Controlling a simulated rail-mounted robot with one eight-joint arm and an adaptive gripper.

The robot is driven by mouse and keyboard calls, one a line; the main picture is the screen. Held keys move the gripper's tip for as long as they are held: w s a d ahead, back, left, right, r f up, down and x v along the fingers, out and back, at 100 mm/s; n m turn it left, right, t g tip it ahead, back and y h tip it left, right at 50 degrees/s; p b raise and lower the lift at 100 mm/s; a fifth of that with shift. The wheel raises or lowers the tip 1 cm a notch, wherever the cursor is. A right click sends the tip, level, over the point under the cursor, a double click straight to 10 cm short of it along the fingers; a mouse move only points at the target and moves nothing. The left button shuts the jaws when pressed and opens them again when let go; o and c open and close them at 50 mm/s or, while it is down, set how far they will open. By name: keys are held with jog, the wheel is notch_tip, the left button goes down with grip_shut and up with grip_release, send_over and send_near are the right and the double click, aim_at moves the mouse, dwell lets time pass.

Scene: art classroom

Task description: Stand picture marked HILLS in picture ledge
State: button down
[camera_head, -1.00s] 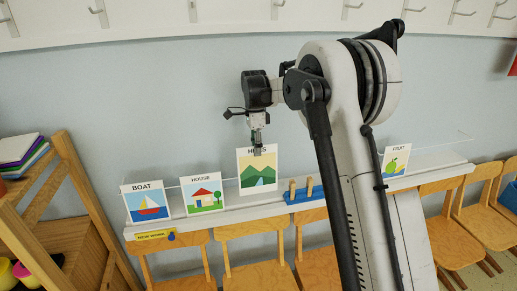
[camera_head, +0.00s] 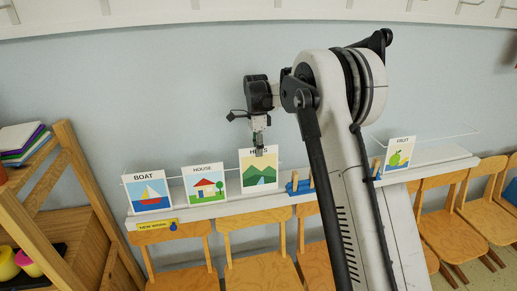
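My gripper (camera_head: 259,152) points down at the card's top edge and covers part of the word HILLS. It appears shut on the card. The BOAT (camera_head: 149,192) and HOUSE (camera_head: 205,188) pictures stand to its left on the ledge, the FRUIT picture (camera_head: 399,155) far to the right.
A blue block with wooden pegs (camera_head: 297,188) sits on the ledge just right of HILLS, partly behind my arm. A clear lip runs along the ledge. Wooden chairs (camera_head: 258,236) line up below. A wooden shelf (camera_head: 82,180) stands at left. Coat hooks are above.

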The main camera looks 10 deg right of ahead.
aim_at(259, 160)
jog(key=shift+s+f+b, duration=0.2)
jog(key=shift+f+b, duration=0.8)
jog(key=shift+f, duration=0.85)
jog(key=c, duration=1.8)
grip_release()
jog(key=shift+c, duration=0.2)
jog(key=shift+o, duration=1.3)
jog(key=shift+r, duration=0.1)
notch_tip(259, 160, up, 7)
jog(key=w+p, duration=0.1)
jog(key=p, duration=0.1)
jog(key=shift+p, duration=0.35)
